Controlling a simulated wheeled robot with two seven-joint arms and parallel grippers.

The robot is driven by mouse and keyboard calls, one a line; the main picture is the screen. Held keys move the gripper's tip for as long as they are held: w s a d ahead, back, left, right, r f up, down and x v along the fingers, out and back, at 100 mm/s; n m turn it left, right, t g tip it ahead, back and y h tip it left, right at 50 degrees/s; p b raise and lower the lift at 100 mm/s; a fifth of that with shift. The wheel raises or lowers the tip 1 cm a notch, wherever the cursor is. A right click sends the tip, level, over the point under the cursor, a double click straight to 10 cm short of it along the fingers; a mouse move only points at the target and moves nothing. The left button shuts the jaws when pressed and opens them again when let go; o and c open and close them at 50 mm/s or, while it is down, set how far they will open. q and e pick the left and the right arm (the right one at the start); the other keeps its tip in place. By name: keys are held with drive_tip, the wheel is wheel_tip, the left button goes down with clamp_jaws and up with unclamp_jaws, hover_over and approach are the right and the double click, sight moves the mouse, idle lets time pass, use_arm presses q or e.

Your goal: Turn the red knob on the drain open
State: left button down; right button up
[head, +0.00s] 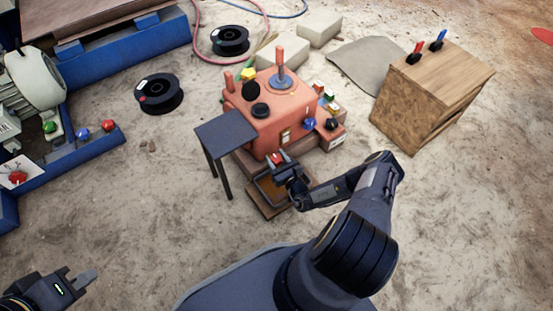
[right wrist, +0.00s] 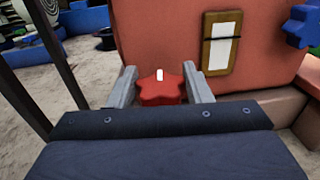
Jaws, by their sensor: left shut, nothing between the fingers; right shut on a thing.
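The red knob (right wrist: 160,90) is star-shaped with a white mark on top, low on the front of the orange-red machine (head: 262,128). My right gripper (right wrist: 160,88) has one finger on each side of the knob and is shut on it. In the head view my right gripper (head: 276,164) is at the machine's front, above a small tray (head: 265,207). The knob's lower part and the drain are hidden behind the gripper body. My left gripper (head: 78,284) is at the lower left of the head view, shut and empty, away from the machine.
A small dark table (head: 226,130) stands just left of the machine. A blue knob (right wrist: 300,27) and a gauge-like plate (right wrist: 221,42) are on the machine's front. A wooden crate (head: 430,90) stands to the right. The sandy ground in front is mostly clear.

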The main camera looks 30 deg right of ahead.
sight(281, 163)
drive_tip(key=shift+n+y, duration=0.7)
drive_tip(key=shift+y, duration=0.4)
drive_tip(key=o, duration=1)
drive_tip(key=shift+s, duration=0.15)
drive_tip(key=s, duration=0.2)
drive_tip(key=s+p, duration=0.1)
drive_tip(key=s, duration=0.1)
drive_tip(key=s+p, duration=0.1)
drive_tip(key=s, duration=0.1)
drive_tip(key=shift+s+d+r, duration=0.1)
drive_tip(key=shift+d, duration=0.2)
drive_tip(key=shift+s, duration=0.65)
